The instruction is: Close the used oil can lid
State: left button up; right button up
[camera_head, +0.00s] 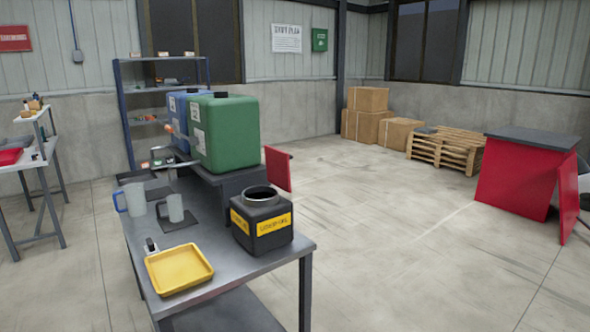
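The used oil can (241,237) is a squat black container with yellow labels reading roughly "used oil". It stands upright near the right front edge of the grey metal table (222,274). A wide round grey neck on its top is open, with a dark inside. I cannot make out a separate lid on or beside it. Neither of my grippers is in view.
A yellow tray (180,270) lies at the table's front left. Two grey jugs (133,199) (175,208) stand behind it. A green tank (228,135) and a blue tank (178,110) stand further back. Floor right of the table is clear up to a red cabinet (512,182).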

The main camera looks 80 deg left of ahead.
aim_at(278, 163)
jog(key=i+j+u, duration=0.1)
jog(key=i+u, duration=0.6)
jog(key=u, duration=0.15)
jog(key=i+l+u, duration=0.15)
jog(key=i+u, duration=0.25)
jog(key=i+l+u, duration=0.2)
jog(key=u, duration=0.25)
jog(key=i+u, duration=0.3)
jog(key=u, duration=0.2)
jog(key=i+l+u, duration=0.2)
jog(key=u, duration=0.3)
jog(key=i+l+u, duration=0.3)
jog(key=u, duration=0.15)
jog(key=i+l+u, duration=0.15)
jog(key=l+u, duration=0.2)
jog(key=u, duration=0.15)
jog(key=i+l+u, duration=0.15)
jog(key=l+u, duration=0.35)
jog(key=j, duration=0.15)
